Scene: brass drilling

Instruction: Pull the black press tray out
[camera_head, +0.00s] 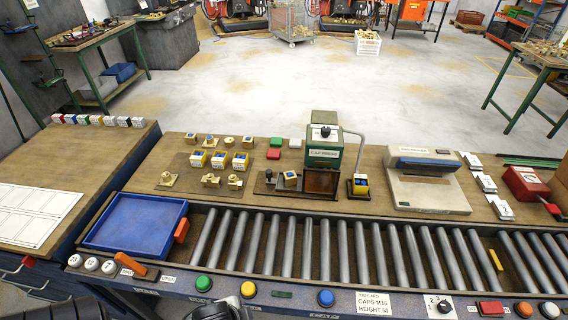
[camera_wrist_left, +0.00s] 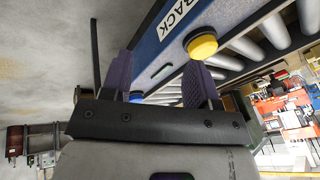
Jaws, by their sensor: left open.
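The green cap press (camera_head: 323,157) stands on the wooden bench behind the roller conveyor. A dark open-topped tray (camera_head: 321,185) sits at its front foot; its inside looks brown. A dark flat plate (camera_head: 266,188) with a small grey fixture lies just left of it. I cannot tell for sure which one is the press tray. In the left wrist view my left gripper (camera_wrist_left: 160,82) has its two purple fingers apart, with nothing between them. It is near the conveyor's front panel, close to a yellow button (camera_wrist_left: 201,43), well away from the press.
A blue tray (camera_head: 136,224) sits at the left end of the roller conveyor (camera_head: 300,250). A beige machine (camera_head: 428,180) stands right of the press.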

